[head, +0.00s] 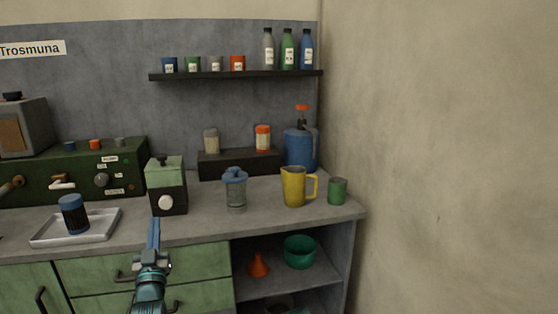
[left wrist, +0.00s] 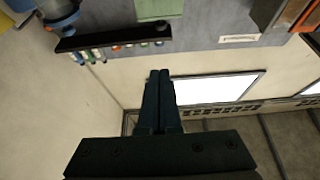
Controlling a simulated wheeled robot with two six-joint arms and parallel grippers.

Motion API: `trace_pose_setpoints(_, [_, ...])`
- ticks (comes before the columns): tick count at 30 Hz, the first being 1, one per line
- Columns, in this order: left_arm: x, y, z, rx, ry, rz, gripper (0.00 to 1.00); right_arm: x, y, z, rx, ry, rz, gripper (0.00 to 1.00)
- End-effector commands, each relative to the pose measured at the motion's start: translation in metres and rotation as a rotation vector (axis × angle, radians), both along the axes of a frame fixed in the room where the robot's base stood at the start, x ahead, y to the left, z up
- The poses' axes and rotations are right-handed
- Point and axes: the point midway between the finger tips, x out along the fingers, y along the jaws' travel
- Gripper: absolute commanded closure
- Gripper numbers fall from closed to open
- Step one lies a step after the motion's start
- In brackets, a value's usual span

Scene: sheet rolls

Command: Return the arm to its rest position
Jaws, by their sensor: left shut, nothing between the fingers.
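My left gripper (head: 153,232) shows in the head view in front of the counter's front edge, by the green drawers, pointing up. Its two blue fingers are together with nothing between them. In the left wrist view the dark fingers of my left gripper (left wrist: 159,75) are also closed, with the wall, shelf and a bright panel beyond them. The gripper is apart from the objects on the counter. My right gripper is in neither view.
The counter (head: 270,222) holds a white tray (head: 100,229) with a dark blue cup, a green grinder-like box (head: 166,172), a lidded glass jar (head: 236,195), a yellow jug (head: 294,187) and a green cup (head: 338,191). A wall shelf (head: 235,75) carries bottles. The right side is bare wall.

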Motion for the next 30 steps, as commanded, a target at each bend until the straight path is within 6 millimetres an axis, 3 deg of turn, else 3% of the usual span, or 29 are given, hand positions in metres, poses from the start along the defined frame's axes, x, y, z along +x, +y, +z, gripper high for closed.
trace_pose_setpoints(10, [0.019,-0.027,-0.034,-0.029,0.163,-0.045,1.00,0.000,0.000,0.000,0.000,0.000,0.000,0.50])
trace_pose_setpoints(17, [0.033,-0.060,-0.077,-0.055,0.360,-0.097,1.00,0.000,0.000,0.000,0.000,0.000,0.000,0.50])
trace_pose_setpoints(20, [0.036,-0.081,-0.103,-0.066,0.479,-0.126,1.00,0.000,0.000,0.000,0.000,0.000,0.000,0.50])
trace_pose_setpoints(24, [0.032,-0.122,-0.153,-0.073,0.712,-0.180,1.00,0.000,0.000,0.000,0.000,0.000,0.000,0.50])
trace_pose_setpoints(26, [0.023,-0.144,-0.180,-0.072,0.842,-0.206,1.00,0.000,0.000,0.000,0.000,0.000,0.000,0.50])
trace_pose_setpoints(30, [-0.015,-0.191,-0.239,-0.047,1.163,-0.256,1.00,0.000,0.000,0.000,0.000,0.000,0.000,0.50])
